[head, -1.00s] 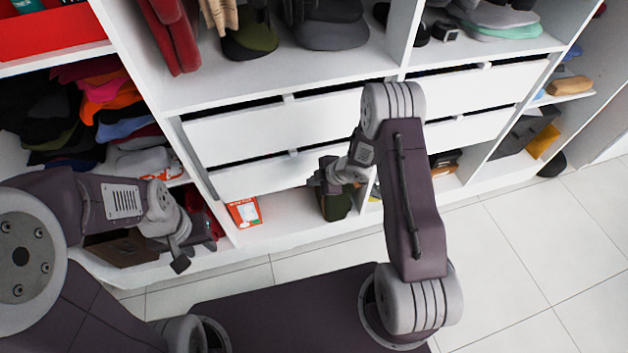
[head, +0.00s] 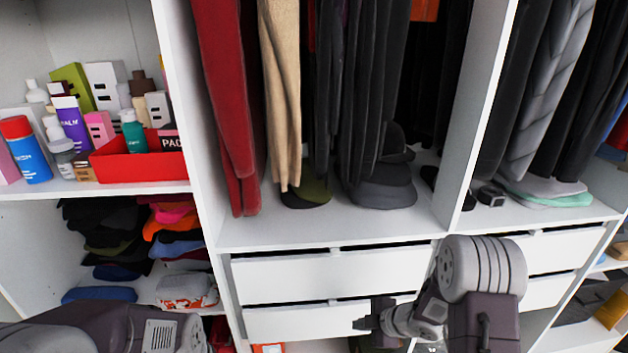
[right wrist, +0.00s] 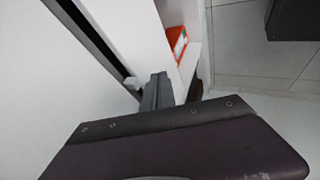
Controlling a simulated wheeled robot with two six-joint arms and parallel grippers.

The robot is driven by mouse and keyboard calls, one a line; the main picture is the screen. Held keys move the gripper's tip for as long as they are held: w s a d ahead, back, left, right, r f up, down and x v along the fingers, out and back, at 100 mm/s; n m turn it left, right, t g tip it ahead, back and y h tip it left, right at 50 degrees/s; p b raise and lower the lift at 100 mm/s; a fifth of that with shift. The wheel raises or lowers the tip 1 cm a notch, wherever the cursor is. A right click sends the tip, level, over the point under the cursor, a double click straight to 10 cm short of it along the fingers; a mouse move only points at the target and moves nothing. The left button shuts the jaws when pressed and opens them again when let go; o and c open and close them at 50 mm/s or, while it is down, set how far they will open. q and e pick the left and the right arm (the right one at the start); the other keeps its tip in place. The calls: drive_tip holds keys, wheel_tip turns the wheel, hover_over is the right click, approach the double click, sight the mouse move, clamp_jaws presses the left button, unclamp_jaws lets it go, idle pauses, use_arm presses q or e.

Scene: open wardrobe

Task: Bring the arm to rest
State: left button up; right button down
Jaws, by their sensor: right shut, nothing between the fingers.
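My right arm rises at the lower right of the head view, and its gripper (head: 372,318) is in front of the lower white drawers. The right gripper is shut and holds nothing. In the right wrist view its dark fingers (right wrist: 157,92) show close beside a white drawer front; whether they touch it I cannot tell. My left arm shows at the lower left of the head view, below the folded clothes, and its gripper is cut off by the bottom edge.
White drawers (head: 290,277) span the middle, some slightly ajar at the top edge. Hanging clothes (head: 350,90) and caps (head: 382,187) are above. A red box (head: 140,167) with bottles stands on the left shelf.

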wheel_tip(320, 180, up, 15)
drive_tip(key=m+t+h+p, duration=0.2)
drive_tip(key=m+h, duration=0.2)
drive_tip(key=m, duration=0.2)
drive_tip(key=s+d+f+m+g, duration=0.1)
drive_tip(key=s+f+m+g, duration=0.1)
drive_tip(key=s+m, duration=0.4)
drive_tip(key=s+d+f+m+g, duration=0.1)
drive_tip(key=s+m+g, duration=0.3)
drive_tip(key=s, duration=0.8)
drive_tip(key=shift+f+m+g+h, duration=0.4)
drive_tip(key=shift+f+m, duration=0.35)
drive_tip(key=shift+m, duration=0.35)
